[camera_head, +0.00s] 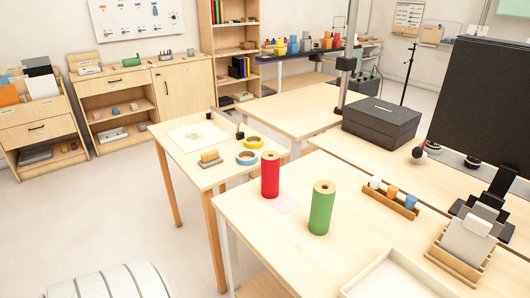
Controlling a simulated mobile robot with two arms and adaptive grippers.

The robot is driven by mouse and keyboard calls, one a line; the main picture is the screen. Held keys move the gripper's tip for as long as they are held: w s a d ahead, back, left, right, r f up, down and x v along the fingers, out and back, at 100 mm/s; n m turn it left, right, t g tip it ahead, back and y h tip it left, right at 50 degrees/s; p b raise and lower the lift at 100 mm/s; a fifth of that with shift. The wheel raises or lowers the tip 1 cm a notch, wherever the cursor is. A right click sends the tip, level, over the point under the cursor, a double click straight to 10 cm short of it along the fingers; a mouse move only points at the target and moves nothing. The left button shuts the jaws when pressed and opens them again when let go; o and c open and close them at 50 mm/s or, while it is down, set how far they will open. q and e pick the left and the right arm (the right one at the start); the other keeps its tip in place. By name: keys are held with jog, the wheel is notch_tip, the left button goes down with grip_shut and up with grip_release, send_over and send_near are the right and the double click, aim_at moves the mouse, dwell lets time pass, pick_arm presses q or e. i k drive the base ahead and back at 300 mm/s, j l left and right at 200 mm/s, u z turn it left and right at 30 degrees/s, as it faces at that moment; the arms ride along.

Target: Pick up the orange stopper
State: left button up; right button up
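A small orange stopper (392,191) sits in a low wooden rack (403,209) on the near table, right of centre. It stands between a white piece (375,182) and a blue piece (410,201) in the same rack. The lower part of the stopper is hidden by the rack's front. Neither of my grippers is in view.
A red cylinder (270,175) and a green cylinder (321,208) stand left of the rack. A white tray (385,280) lies at the near edge. A wooden holder with cards (452,262) is at the right. A black box (381,122) and dark panel (482,95) stand behind.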

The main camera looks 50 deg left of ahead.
aim_at(393, 191)
jog(key=j, duration=1.65)
jog(key=i+j+z, duration=0.1)
jog(key=j, duration=1.55)
jog(key=k+l+u, duration=0.1)
jog(key=l+u, duration=0.15)
jog(key=l, duration=0.2)
jog(key=k+l+u, duration=0.15)
jog(key=l+u, duration=0.15)
jog(key=l, duration=0.15)
jog(key=k+l+u, duration=0.25)
jog(key=l, duration=0.15)
jog(key=k+l+u, duration=0.25)
jog(key=i+l, duration=0.1)
jog(key=l, duration=0.05)
